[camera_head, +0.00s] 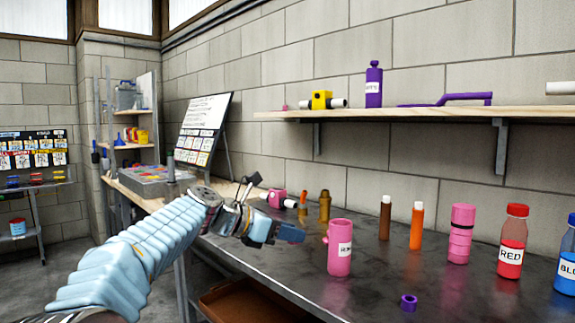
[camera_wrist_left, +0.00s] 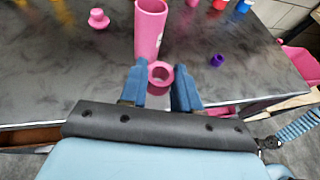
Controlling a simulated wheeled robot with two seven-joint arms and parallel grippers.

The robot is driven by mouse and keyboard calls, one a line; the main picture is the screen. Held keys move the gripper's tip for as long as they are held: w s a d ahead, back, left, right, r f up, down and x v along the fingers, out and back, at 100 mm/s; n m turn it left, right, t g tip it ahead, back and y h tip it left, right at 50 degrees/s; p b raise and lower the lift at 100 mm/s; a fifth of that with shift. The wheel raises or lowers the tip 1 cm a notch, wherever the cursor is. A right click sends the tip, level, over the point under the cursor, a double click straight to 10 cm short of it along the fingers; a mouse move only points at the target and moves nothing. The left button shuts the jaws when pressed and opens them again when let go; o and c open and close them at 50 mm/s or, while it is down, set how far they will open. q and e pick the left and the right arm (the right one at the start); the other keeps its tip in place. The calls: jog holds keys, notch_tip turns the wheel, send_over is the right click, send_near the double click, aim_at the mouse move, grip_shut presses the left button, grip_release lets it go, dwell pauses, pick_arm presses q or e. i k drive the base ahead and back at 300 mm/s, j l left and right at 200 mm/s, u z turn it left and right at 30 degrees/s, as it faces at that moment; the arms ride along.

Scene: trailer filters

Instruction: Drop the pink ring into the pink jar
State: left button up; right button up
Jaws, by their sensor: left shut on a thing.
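The pink jar (camera_head: 340,255) stands upright on the dark metal table, with a white label on its side. It also shows in the left wrist view (camera_wrist_left: 150,30), just beyond my fingers. My left gripper (camera_head: 292,233) is to the left of the jar in the head view, above the table. In the left wrist view its two blue fingers are shut on the pink ring (camera_wrist_left: 160,74), whose hole shows. The ring is near the jar's side in that view; I cannot tell whether they touch. In the head view the ring is hard to make out.
A purple ring (camera_head: 408,302) lies near the table's front edge. Orange and brown bottles (camera_head: 416,226), a pink bottle (camera_head: 461,235) and a red-labelled bottle (camera_head: 512,242) stand right of the jar. A wooden shelf (camera_head: 430,114) hangs above. A pink part (camera_head: 277,199) lies behind my gripper.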

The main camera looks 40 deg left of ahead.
aim_at(337, 271)
jog(key=j+z, duration=0.2)
jog(key=j, duration=0.4)
jog(key=j+z, duration=0.15)
jog(key=j, duration=0.45)
jog(key=k+j+z, duration=0.2)
jog(key=j, duration=0.4)
jog(key=j+z, duration=0.15)
jog(key=j, duration=0.45)
jog(key=z, duration=0.5)
jog(key=k, duration=0.05)
